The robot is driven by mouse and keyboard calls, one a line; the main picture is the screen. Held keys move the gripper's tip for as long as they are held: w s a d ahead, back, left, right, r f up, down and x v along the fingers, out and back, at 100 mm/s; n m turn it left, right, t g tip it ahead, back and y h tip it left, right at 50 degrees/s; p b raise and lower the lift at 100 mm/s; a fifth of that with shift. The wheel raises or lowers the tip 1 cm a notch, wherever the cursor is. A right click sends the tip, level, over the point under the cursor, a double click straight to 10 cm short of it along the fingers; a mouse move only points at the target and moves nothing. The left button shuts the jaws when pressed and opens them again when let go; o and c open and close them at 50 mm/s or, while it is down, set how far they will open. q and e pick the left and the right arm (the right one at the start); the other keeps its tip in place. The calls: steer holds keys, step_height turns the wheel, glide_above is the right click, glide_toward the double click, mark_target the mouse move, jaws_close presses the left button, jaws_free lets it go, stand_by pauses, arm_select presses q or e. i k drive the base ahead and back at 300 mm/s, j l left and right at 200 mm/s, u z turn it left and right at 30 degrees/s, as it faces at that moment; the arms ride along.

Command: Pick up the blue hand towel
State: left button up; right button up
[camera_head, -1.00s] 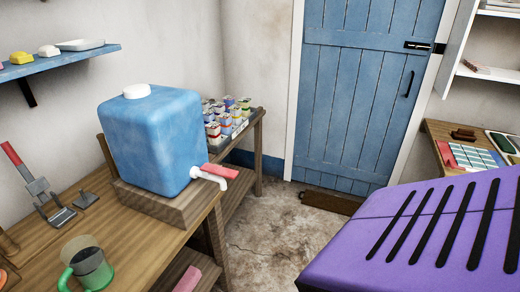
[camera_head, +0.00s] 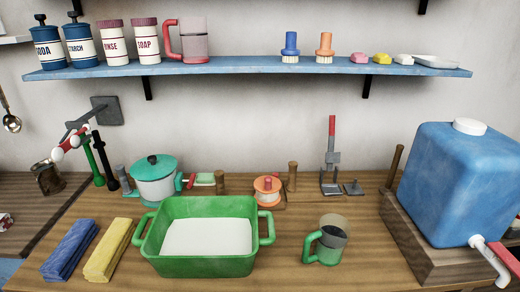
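The blue hand towel (camera_head: 70,250) lies folded in a long bundle at the front left of the wooden worktop. A folded yellow towel (camera_head: 108,250) lies just to its right, with a narrow gap between them. The blue towel's top is uncovered and nothing rests on it. Neither of my grippers shows in the head view.
A green basin (camera_head: 205,266) stands right of the towels. A green-handled mug (camera_head: 328,243) and blue water container (camera_head: 455,185) stand to the right. A blue shelf (camera_head: 250,66) hangs above.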

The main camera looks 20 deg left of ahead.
mark_target(63, 262)
steer(key=u, duration=1.95)
